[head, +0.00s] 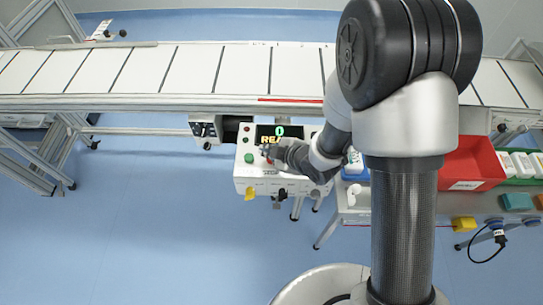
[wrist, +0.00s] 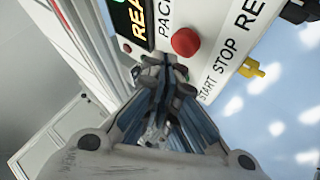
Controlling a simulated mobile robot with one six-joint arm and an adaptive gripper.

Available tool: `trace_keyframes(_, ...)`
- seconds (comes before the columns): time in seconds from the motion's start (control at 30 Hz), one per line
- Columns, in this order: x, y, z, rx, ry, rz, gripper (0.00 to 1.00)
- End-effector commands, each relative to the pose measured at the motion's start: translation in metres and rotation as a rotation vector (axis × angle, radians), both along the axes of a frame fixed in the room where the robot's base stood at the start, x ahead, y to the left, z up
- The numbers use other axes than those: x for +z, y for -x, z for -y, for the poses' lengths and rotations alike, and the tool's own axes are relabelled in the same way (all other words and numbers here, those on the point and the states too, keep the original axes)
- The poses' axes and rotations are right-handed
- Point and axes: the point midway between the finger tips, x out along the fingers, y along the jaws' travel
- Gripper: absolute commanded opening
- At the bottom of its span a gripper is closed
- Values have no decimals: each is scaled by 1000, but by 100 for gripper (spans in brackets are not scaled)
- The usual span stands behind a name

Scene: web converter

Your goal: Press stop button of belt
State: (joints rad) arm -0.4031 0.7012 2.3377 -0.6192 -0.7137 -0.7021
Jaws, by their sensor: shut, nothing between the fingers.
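The control box (head: 262,186) hangs below the front edge of the belt (head: 190,68), with a lit display (head: 280,131) on its panel. A round red button (wrist: 185,41) shows on the panel in the wrist view, near the printed words START and STOP. My gripper (head: 268,150) is over the panel in the head view and partly covers it. In the wrist view my gripper (wrist: 166,62) is shut and empty, its fingertips just beside the red button in the picture. I cannot tell whether they touch the panel. A green button (head: 249,158) is at the panel's left.
A side table at right holds a red bin (head: 472,163) and several other containers. The blue floor (head: 150,215) at front left is clear.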

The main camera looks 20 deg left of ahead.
Motion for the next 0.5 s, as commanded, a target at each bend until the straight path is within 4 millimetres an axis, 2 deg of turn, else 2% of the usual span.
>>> trace_keyframes(0.5, 47, 0, 0, -1, 0, 1, 0)
